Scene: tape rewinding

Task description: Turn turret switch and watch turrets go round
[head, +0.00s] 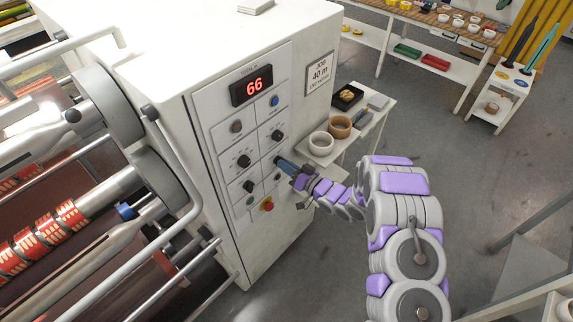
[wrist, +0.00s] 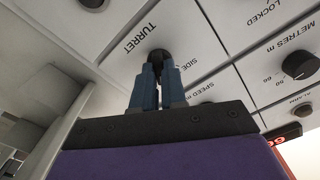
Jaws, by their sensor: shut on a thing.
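The white control panel (head: 215,120) is on the side of the machine cabinet. My gripper (head: 283,165) reaches its right part, with the blue fingers against the panel. In the wrist view my gripper (wrist: 159,88) is shut on a dark knob (wrist: 158,56), the turret switch, which sits between the words TURRET and SIDE. The fingers hide much of the knob, and I cannot tell its exact setting. In the head view the switch is hidden behind my fingers. Large grey discs (head: 165,185) and rollers, likely the turrets, are at the left; one shaft carries red tape rolls (head: 48,232).
A red display (head: 252,86) reads 66. Other knobs (head: 243,161) and a red emergency button (head: 267,204) are close to my gripper. A handrail (head: 180,160) runs left of the panel. A small table with tape rolls (head: 340,127) stands behind my gripper.

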